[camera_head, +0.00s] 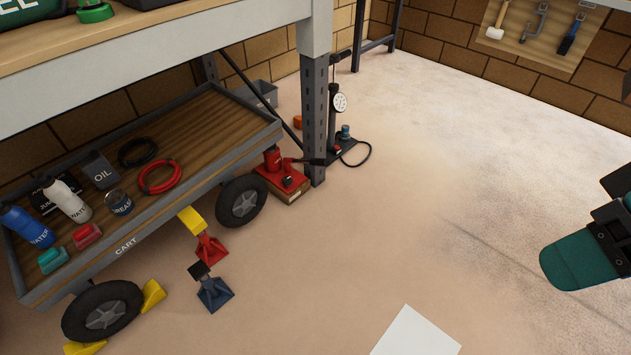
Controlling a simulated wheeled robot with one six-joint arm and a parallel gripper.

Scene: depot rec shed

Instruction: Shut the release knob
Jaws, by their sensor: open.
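A red jack (272,160) stands on a wooden block (292,197) beside the cart's right wheel and against the bench's front leg. A lever with a black grip (317,162) sticks out from it to the right. A small dark part (288,181) low on its front may be the release knob; it is too small to tell how it is turned. My gripper (583,261) shows at the right edge as a teal finger on a black mount, partly out of frame. It is open and far from the jack, with clear floor between.
The cart (125,247) carries bottles, an oil can and coiled cables under the workbench (160,50). Red (211,250) and dark blue (215,293) stands sit on the floor in front. The floor at centre right is free.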

